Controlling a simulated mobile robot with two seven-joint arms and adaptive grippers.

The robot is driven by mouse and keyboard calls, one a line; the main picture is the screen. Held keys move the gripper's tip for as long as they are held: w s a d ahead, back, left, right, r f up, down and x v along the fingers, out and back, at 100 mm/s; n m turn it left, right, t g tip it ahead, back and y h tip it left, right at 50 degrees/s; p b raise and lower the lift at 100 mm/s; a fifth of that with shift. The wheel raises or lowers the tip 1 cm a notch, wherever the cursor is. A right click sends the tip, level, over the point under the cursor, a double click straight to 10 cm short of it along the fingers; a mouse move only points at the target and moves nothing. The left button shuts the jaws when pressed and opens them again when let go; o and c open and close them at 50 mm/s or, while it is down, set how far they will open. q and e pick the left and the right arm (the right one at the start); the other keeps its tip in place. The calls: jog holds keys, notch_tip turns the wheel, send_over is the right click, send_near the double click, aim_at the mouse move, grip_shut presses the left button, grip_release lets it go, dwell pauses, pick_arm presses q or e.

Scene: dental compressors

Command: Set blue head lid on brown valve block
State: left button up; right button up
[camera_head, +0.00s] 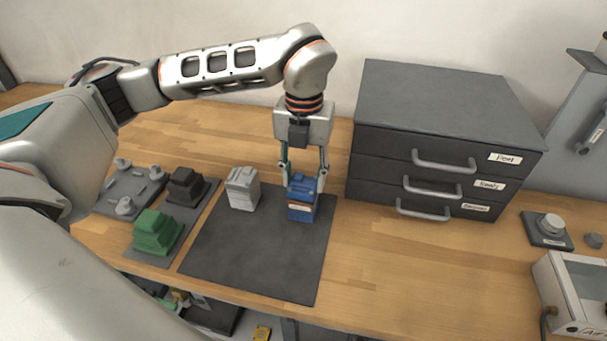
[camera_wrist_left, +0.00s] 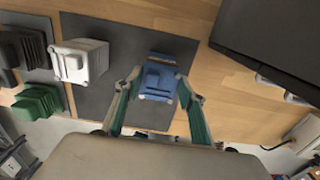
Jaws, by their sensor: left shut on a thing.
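The blue head lid (camera_head: 303,182) is between the fingers of my left gripper (camera_head: 304,177), which is shut on it. The brown valve block (camera_head: 301,200) shows as a thin brown band directly under the lid, above a blue lower body (camera_head: 300,214) on the dark mat. The lid looks upright and lined up with this stack. I cannot tell whether it touches the block or hangs just above it. My right gripper is not in view.
A white-grey unit (camera_head: 242,188) stands left of the stack on the mat (camera_head: 255,250). Green (camera_head: 157,232) and black (camera_head: 186,187) parts stand farther left, by a grey tray of small parts (camera_head: 118,197). A dark drawer cabinet (camera_head: 430,145) rises close on the right.

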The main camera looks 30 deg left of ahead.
pick_arm(q)
jog(key=shift+f, duration=0.25)
dwell(0.9)
dwell(1.4)
jog(key=o, duration=1.3)
jog(key=shift+c, duration=0.2)
jog(key=o, duration=0.4)
jog(key=shift+p, duration=0.3)
